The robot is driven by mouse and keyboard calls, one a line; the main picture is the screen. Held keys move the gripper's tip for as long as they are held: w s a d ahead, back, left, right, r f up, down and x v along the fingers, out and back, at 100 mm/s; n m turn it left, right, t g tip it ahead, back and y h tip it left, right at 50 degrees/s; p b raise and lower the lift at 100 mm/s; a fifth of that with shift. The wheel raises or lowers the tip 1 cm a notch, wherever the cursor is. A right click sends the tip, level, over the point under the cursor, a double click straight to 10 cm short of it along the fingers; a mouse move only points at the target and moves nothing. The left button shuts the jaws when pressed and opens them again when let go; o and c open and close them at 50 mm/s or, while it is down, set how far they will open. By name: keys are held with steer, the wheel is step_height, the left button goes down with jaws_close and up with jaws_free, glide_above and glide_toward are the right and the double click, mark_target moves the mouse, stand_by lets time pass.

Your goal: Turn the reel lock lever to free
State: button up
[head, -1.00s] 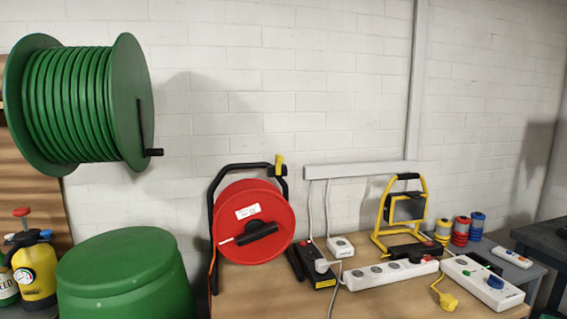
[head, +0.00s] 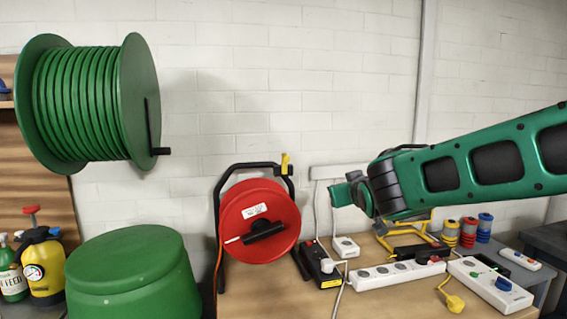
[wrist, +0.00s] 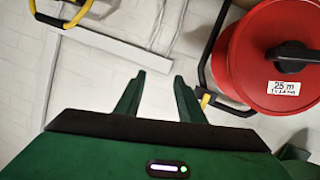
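The red cable reel (head: 258,221) stands in its black frame on the wooden bench. A small yellow lever (head: 285,163) sits at the frame's top right corner, pointing up. My gripper (head: 340,193) is to the right of the reel in the head view; its fingers are hard to make out there. In the wrist view my gripper (wrist: 156,86) is open and empty, its two green fingers apart. There the yellow lever (wrist: 206,100) shows partly, just beside the right finger, and the red reel (wrist: 270,60) is at upper right. I see no contact with the lever.
A green hose reel (head: 90,105) hangs at the left above a green lidded drum (head: 130,270). White power strips (head: 385,274) and a yellow work lamp (head: 385,238) stand on the bench below my arm. The wall above the red reel is clear.

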mark_target(287, 159)
steer(key=a+r+n+t+y, duration=0.2)
steer(key=a+r+y, duration=0.25)
steer(key=a, duration=0.95)
steer(key=shift+h, duration=0.45)
steer(key=x, duration=0.3)
steer(key=r+x, duration=0.1)
steer(key=x, duration=0.7)
steer(key=shift+w+d+r, duration=0.15)
steer(key=shift+w+d, duration=0.15)
steer(key=shift+d, duration=0.05)
